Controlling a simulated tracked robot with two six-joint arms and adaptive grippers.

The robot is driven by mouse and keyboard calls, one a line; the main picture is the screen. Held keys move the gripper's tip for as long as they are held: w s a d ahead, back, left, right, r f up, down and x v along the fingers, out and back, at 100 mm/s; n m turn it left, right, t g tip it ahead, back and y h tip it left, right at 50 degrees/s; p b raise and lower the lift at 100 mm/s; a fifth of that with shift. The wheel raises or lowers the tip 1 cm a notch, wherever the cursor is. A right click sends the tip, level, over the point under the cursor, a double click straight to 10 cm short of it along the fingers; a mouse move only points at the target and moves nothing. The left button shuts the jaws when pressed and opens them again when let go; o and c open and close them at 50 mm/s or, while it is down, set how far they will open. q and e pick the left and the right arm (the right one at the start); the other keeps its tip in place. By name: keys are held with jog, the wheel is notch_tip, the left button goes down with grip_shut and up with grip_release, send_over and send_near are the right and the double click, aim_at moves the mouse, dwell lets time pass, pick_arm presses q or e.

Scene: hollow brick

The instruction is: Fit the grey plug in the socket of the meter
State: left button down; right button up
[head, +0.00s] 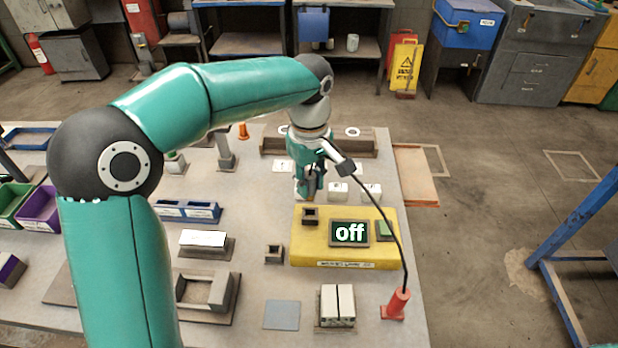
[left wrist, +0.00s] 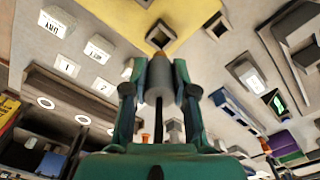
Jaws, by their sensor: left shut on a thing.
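The yellow meter (head: 345,255) lies on the table, with a screen (head: 349,233) reading "off" and a green part (head: 385,230) at its right. Its dark square socket (head: 310,215) is at its back left corner; in the left wrist view the socket (left wrist: 160,35) shows just beyond the fingertips. My left gripper (head: 309,193) points down just behind the socket. In the left wrist view it is shut on the grey plug (left wrist: 159,82), whose brownish tip shows near the socket. Whether tip and socket touch cannot be told. My right gripper is not in view.
White blocks (head: 338,191) stand behind the meter. A small hollow block (head: 274,254) is left of it. A grey split block (head: 337,304) and a blue-grey pad (head: 282,314) lie in front.

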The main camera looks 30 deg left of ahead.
aim_at(310, 200)
pick_arm(q)
notch_tip(310, 200, down, 4)
jog(key=b, duration=0.2)
jog(key=shift+s+d+r+b, duration=0.1)
jog(key=shift+r+b, duration=0.15)
jog(key=shift+b, duration=0.05)
jog(key=shift+r, duration=0.15)
jog(key=shift+f, duration=0.35)
jog(key=shift+f, duration=0.1)
jog(key=shift+f+b, duration=0.9)
jog(key=shift+f, duration=0.45)
dwell(0.8)
jog(key=c, duration=0.8)
grip_release()
jog(key=shift+c, duration=0.2)
